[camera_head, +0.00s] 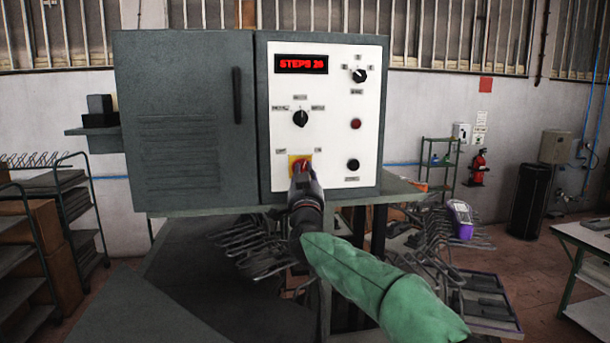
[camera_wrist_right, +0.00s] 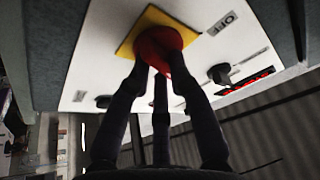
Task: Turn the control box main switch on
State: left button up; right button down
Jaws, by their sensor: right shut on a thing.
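The control box (camera_head: 325,215) has a grey door on its left and a white panel on its right. The main switch, a red knob (camera_wrist_right: 170,42) on a yellow square plate (camera_wrist_right: 185,18), sits at the panel's lower left. My right gripper (camera_head: 302,172) reaches it from below and in front, with its dark fingers (camera_wrist_right: 158,70) shut around the red knob. In the head view the gripper hides most of the knob (camera_head: 300,161), so its turn angle is unclear. An OFF label (camera_wrist_right: 220,22) shows beside the plate in the wrist view. My left gripper is not in view.
Racks with metal hooks stand below and behind.

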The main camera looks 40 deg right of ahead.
jog(key=m+g, duration=0.1)
jog(key=m, duration=0.2)
jog(key=m+g+h+p, duration=0.1)
jog(key=m, duration=0.2)
jog(key=shift+a+r+m+g+h, duration=0.1)
jog(key=shift+r+m+g+h, duration=0.05)
jog(key=shift+m+g+h, duration=0.2)
jog(key=c, duration=1.1)
grip_release()
jog(key=shift+w, duration=0.1)
jog(key=v, duration=1.2)
jog(key=shift+a, duration=0.1)
